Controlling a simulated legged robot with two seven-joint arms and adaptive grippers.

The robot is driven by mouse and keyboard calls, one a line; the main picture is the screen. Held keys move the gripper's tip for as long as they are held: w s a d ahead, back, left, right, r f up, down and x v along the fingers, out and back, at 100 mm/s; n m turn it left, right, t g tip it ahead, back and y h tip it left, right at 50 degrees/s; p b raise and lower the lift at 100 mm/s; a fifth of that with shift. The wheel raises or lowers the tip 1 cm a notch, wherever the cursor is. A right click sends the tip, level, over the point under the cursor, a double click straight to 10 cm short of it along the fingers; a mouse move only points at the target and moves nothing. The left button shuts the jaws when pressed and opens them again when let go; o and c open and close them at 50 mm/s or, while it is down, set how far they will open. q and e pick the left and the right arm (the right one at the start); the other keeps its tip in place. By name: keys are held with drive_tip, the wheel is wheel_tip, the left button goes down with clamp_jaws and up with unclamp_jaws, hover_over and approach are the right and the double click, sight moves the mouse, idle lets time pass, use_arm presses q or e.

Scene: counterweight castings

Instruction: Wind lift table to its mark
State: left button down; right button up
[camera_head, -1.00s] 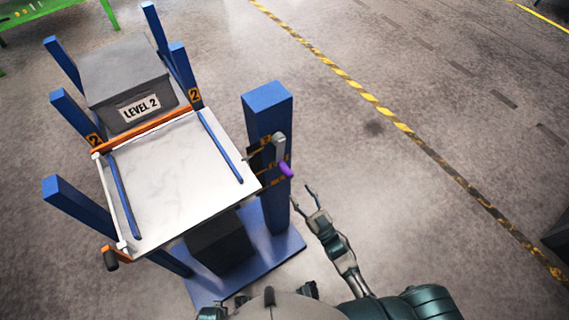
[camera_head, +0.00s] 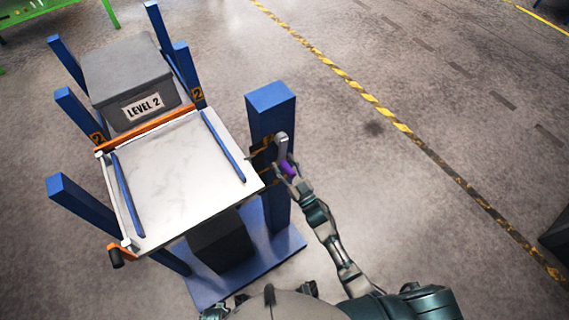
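The lift table has a white top (camera_head: 180,180) with two blue rails on it and stands on a blue base. A blue post (camera_head: 270,105) rises at its right side, with dark and yellow markings partly hidden behind the crank. The grey crank (camera_head: 282,145) on this post has a purple handle (camera_head: 288,169). My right gripper (camera_head: 287,172) is at the purple handle, its fingers on either side of it; whether they grip it is too small to tell. My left gripper is not clearly visible.
An orange lever with a black grip (camera_head: 117,257) juts out at front left.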

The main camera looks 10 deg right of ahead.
clamp_jaws()
use_arm(q)
drive_tip(key=shift+a, duration=0.35)
use_arm(e)
drive_tip(key=shift+d, duration=0.1)
use_arm(q)
drive_tip(key=shift+s, duration=0.25)
use_arm(e)
drive_tip(key=shift+f+n, duration=0.1)
drive_tip(key=shift+n, duration=0.2)
use_arm(q)
drive_tip(key=shift+d+f, duration=0.1)
drive_tip(key=shift+d, duration=0.1)
use_arm(e)
drive_tip(key=shift+w+d+y, duration=0.1)
drive_tip(key=shift+d+y, duration=0.05)
drive_tip(key=shift+y, duration=0.15)
